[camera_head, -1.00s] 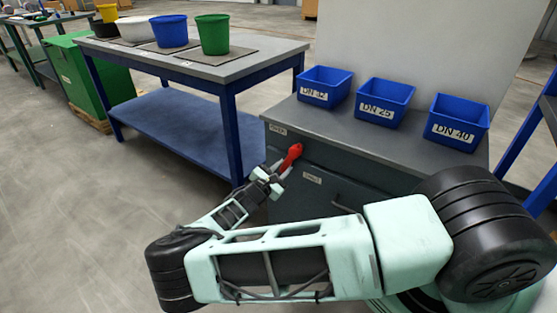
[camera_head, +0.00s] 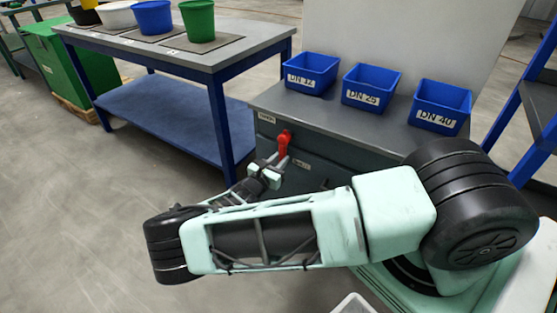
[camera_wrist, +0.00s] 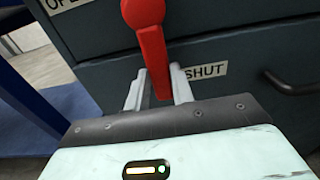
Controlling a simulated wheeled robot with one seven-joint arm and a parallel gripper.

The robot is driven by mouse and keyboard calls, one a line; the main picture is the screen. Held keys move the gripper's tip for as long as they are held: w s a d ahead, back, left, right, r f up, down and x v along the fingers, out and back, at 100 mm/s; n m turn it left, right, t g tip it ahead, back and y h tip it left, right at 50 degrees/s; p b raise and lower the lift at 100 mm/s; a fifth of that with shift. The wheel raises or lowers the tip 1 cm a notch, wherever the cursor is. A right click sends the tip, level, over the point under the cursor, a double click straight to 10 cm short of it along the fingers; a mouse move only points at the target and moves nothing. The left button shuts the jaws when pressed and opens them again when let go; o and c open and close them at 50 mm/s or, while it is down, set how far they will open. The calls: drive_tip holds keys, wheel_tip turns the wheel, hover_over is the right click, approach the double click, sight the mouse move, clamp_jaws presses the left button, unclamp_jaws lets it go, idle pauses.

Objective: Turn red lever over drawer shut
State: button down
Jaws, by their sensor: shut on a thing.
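The red lever (camera_head: 283,143) is on the grey cabinet front, near its left edge. In the wrist view the lever (camera_wrist: 150,45) hangs down from its pivot at the top, its lower end between my fingers. My gripper (camera_head: 268,172) is shut on this lower end; the wrist view shows both fingertips (camera_wrist: 158,88) beside it. The OPEN label (camera_wrist: 66,4) is at upper left, partly cut off. The SHUT label (camera_wrist: 206,70) is just right of the fingers. The drawer front (camera_wrist: 235,100) lies below, with its dark handle (camera_wrist: 292,86) at right.
Three blue bins (camera_head: 370,87) stand on the cabinet top (camera_head: 345,116). A blue-legged workbench (camera_head: 235,54) with buckets stands to the left, near my forearm. Blue framing (camera_head: 520,110) is at right. The floor (camera_head: 70,200) at left is clear.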

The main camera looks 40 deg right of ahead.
drive_tip(key=c, duration=1.2)
unclamp_jaws()
drive_tip(key=v, duration=1.7)
drive_tip(key=shift+a, duration=0.2)
drive_tip(key=shift+s, duration=0.15)
